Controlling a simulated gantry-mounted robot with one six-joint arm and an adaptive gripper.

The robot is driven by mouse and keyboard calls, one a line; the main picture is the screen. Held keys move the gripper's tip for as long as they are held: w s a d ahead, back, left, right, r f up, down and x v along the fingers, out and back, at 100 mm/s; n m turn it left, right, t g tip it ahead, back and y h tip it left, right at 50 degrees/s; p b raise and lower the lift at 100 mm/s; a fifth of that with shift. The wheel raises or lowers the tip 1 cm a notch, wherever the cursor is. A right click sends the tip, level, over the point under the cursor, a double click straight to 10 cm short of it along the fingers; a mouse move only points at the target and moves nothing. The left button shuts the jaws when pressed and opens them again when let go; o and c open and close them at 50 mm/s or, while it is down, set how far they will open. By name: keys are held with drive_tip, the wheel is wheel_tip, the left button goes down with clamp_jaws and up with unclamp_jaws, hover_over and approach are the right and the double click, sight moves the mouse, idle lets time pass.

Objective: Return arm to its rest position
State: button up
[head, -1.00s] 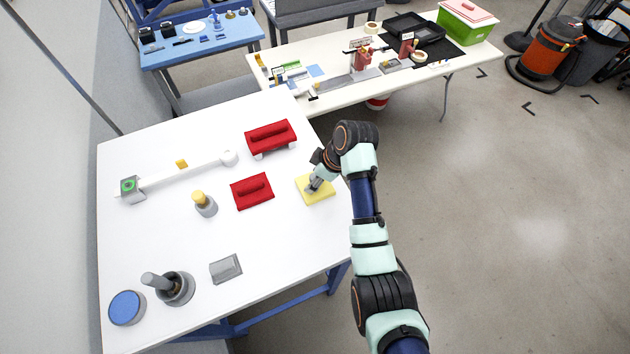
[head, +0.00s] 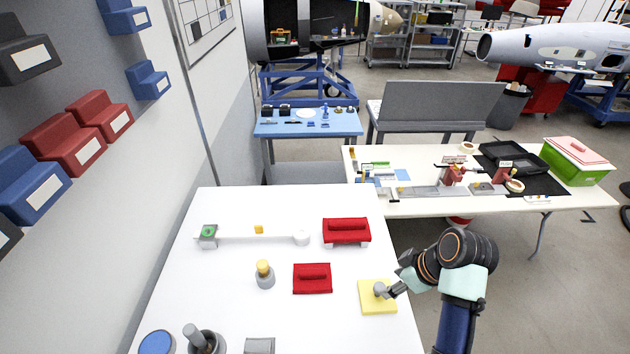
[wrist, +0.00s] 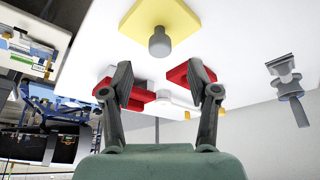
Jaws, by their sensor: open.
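My gripper (head: 396,288) is at the right edge of the white table, beside a yellow square pad (head: 372,304) with a grey knob (head: 380,289). In the wrist view my gripper (wrist: 159,78) has its two fingers spread wide with nothing between them. The yellow pad (wrist: 138,18) and its grey knob (wrist: 159,43) lie beyond the fingertips there, apart from them. My arm reaches in from the lower right in the head view.
The white table (head: 225,290) holds a red block (head: 346,232), a red handled plate (head: 312,279), a yellow-topped grey piece (head: 264,275), a white bar (head: 270,237) and a blue round lid (head: 156,342). A wall with bins (head: 75,135) stands left.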

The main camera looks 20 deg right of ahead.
drive_tip(key=shift+a, duration=0.1)
drive_tip(key=w+a+m+t+h, duration=0.15)
drive_tip(key=w+a, duration=0.25)
drive_tip(key=a, duration=0.9)
drive_tip(key=s+a+r+m+t, duration=0.1)
drive_tip(key=s+a+r+t, duration=0.2)
drive_tip(key=a, duration=0.6)
drive_tip(key=s+a+r+m+t, duration=0.2)
drive_tip(key=s+a+r+t, duration=0.2)
drive_tip(key=a+r, duration=0.3)
drive_tip(key=a, duration=0.2)
drive_tip(key=shift+s+a+r, duration=0.25)
drive_tip(key=shift+a+r, duration=0.1)
drive_tip(key=shift+r, duration=0.05)
